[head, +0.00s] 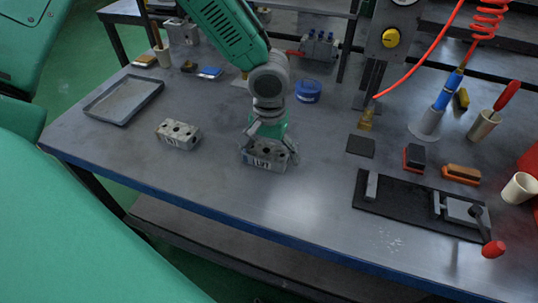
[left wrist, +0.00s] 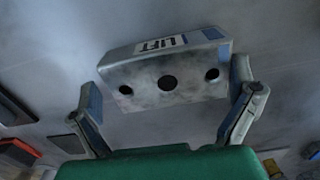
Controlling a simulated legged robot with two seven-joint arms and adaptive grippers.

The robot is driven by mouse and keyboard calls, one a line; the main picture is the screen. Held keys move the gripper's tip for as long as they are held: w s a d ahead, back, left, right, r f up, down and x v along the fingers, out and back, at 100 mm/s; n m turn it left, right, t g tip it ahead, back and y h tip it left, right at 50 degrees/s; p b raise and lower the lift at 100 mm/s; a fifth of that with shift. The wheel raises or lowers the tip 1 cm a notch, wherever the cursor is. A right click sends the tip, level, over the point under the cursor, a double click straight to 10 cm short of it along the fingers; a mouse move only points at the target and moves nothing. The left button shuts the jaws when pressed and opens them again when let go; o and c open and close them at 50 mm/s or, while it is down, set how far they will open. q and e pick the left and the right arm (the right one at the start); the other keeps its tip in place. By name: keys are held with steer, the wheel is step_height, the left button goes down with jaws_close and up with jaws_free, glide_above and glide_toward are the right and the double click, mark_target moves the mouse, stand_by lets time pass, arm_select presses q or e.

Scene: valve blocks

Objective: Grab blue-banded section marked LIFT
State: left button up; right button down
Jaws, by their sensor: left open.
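The valve block section marked LIFT (left wrist: 165,75) lies between the fingers of my left gripper in the left wrist view. It is a grey metal block with a row of holes, a white LIFT label and blue bands. In the head view the same block (head: 262,163) sits on the bench under my left gripper (head: 268,148), its top partly hidden by the fingers. The left gripper (left wrist: 172,110) is open, with one finger at each end of the block; a gap shows at the left finger. A similar block (head: 178,134) stands to the left. My right gripper is not in view.
A grey tray (head: 124,99) lies at the bench's left. A blue tin (head: 308,91) stands behind the gripper. A black plate (head: 405,208) with a clamp and red-knobbed handle lies at the right. The front middle of the bench is clear.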

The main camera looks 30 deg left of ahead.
arm_select(q)
steer(key=shift+s+a, duration=0.1)
steer(key=shift+a, duration=0.15)
steer(key=c, duration=1.2)
steer(key=shift+a, duration=0.2)
steer(key=shift+c, duration=0.7)
